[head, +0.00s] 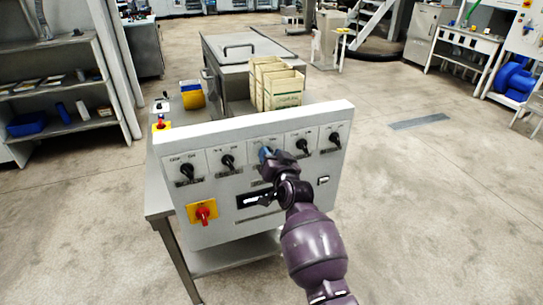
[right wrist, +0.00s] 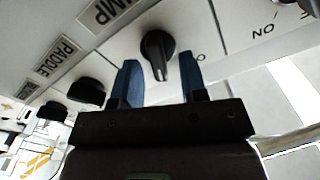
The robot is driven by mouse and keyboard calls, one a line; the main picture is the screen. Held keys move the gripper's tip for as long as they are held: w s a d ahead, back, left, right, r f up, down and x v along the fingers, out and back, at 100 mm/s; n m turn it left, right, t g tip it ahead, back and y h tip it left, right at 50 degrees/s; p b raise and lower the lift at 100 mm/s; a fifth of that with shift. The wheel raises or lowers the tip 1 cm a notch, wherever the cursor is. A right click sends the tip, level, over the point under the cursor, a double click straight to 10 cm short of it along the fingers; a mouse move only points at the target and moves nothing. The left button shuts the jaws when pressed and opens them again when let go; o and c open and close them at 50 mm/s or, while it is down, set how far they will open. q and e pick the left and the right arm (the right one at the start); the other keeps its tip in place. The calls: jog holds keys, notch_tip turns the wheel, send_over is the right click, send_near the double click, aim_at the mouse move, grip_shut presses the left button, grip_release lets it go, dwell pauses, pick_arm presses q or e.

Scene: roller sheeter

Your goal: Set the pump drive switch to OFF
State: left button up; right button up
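The grey control panel (head: 250,120) carries a row of black rotary switches and stands on a metal table. My right gripper (head: 266,155) is at the middle switch and mostly hides it in the head view. In the right wrist view a black switch knob (right wrist: 157,52) sits between the two blue fingertips (right wrist: 161,68), with a gap on each side. The gripper is open. A label reading "PUMP" (right wrist: 106,14) is beside this knob. The knob's setting cannot be read clearly. My left gripper is not in view.
Neighbouring knobs (head: 228,161) (head: 302,146) are close on both sides. A red switch on a yellow plate (head: 203,212) is at the panel's lower left. Cartons (head: 284,90) stand behind the panel. The floor to the right is clear.

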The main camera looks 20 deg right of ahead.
grip_shut()
jog(key=n+p, duration=0.1)
jog(key=n, duration=0.2)
jog(key=n+p, duration=0.2)
jog(key=n, duration=0.1)
jog(key=n+p, duration=0.1)
jog(key=n, duration=0.1)
jog(key=shift+a+n, duration=0.35)
jog(key=shift+n, duration=0.05)
jog(key=shift+n+p, duration=0.3)
dwell(0.4)
grip_release()
